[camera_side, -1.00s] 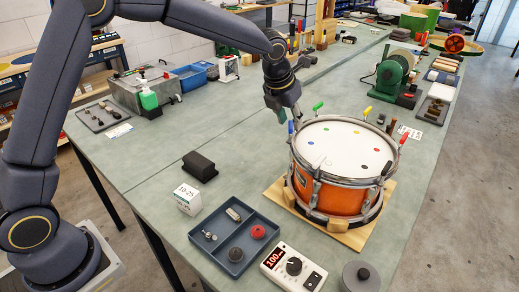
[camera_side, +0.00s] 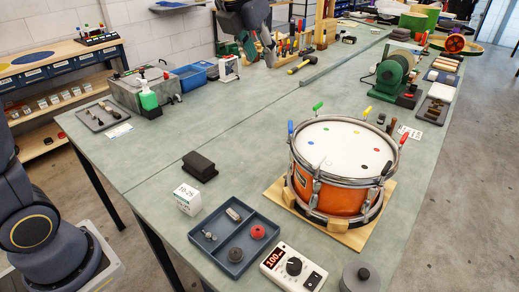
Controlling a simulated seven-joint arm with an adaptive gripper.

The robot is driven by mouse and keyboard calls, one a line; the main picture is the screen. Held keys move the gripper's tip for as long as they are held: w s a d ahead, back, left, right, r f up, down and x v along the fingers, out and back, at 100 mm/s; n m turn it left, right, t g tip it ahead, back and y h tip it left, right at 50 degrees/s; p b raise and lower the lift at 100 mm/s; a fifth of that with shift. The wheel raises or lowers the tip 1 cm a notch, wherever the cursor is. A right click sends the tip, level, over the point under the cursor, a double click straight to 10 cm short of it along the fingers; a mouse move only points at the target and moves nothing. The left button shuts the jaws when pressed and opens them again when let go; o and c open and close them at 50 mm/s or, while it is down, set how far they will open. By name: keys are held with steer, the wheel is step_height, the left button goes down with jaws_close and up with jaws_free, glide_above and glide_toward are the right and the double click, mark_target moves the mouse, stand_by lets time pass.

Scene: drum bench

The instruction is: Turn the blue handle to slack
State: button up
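The orange drum (camera_side: 340,203) stands on a wooden base (camera_side: 348,238) with its white head (camera_side: 345,150) up. The blue handle (camera_side: 291,127) sticks up at the left of its rim, in plain view with nothing touching it. A green handle (camera_side: 318,106), a yellow one (camera_side: 367,112) and a red one (camera_side: 402,140) also stand around the rim. My gripper (camera_side: 257,50) is at the top of the view, well away from the drum. It is small and dark there, so its opening is unclear.
A blue tray (camera_side: 207,262) with small parts and a white meter (camera_side: 292,268) reading 100 lie in front of the drum. A black block (camera_side: 199,166) lies to its left. A hammer (camera_side: 301,64) lies at the back. The bench between drum and gripper is clear.

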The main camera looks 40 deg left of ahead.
steer(key=s+a+r+n, duration=0.1)
steer(key=s+a+n, duration=0.3)
steer(key=s, duration=0.5)
steer(key=n, duration=0.2)
steer(key=shift+a+r+n+y, duration=0.15)
steer(key=shift+a+n+y, duration=0.05)
steer(key=shift+n+y, duration=0.2)
